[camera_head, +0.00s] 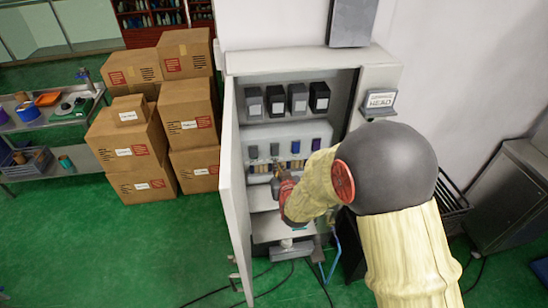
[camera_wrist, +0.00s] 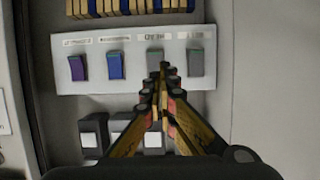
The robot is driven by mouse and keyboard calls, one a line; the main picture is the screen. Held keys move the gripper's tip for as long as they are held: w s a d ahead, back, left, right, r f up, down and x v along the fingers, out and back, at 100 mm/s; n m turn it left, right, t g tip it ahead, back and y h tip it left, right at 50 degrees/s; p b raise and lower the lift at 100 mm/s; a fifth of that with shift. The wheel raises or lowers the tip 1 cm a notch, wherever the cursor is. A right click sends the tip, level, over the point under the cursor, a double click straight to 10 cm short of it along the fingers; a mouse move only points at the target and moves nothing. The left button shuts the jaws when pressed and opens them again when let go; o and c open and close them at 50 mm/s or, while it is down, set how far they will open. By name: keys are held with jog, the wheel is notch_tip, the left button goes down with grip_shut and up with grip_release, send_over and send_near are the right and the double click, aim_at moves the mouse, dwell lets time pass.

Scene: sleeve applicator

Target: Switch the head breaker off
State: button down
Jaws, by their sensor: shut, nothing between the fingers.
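The breaker strip (camera_wrist: 135,62) shows upside down in the wrist view, with a purple, a blue and two grey breakers. The label at the third from the left seems to read HEAD upside down, so this grey one is the head breaker (camera_wrist: 154,56). In the head view, the head breaker (camera_head: 275,150) is second from the left in the open cabinet. My gripper (camera_wrist: 162,70) is shut and empty, its tips right in front of the head breaker and partly hiding it. I cannot tell whether they touch it. My gripper (camera_head: 279,170) is inside the cabinet in the head view.
Another grey breaker (camera_wrist: 196,62) is close on the right of my fingertips in the wrist view. Black and grey block switches (camera_head: 298,97) sit on the shelf above. The cabinet door (camera_head: 235,190) stands open at left. Boxes (camera_head: 190,120) are stacked farther left.

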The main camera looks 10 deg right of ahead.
aim_at(273, 155)
jog(key=p+x, duration=0.1)
jog(key=x, duration=0.8)
jog(key=shift+w+f, duration=0.1)
jog(key=shift+w, duration=0.2)
jog(key=shift+f, duration=0.1)
